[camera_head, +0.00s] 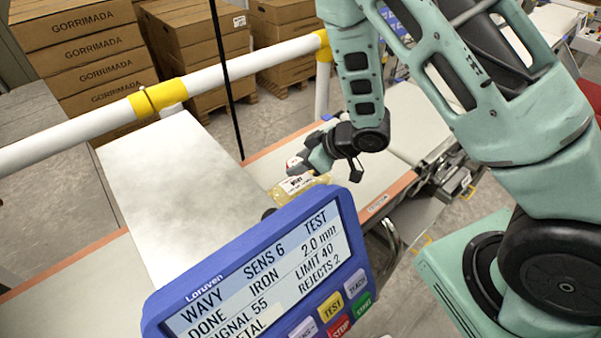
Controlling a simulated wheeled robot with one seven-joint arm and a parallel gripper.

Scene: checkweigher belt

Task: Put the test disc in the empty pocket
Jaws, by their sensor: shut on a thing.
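My gripper (314,163) is above the belt, behind the display panel, and reaches down and to the left. It is shut on a small white and red thing (293,163) at its fingertips. This may be the test disc, but it is too small and partly covered to tell. A yellowish pack with a white label (297,184) lies just below the fingertips. I cannot tell whether the gripper touches the pack. No pocket that I can make out is in view.
A blue control panel (262,268) with a lit screen stands in front. A pale metal cover (178,180) lies left of the gripper. A white and yellow rail (160,97) crosses behind. Stacked cartons (85,45) stand at the back.

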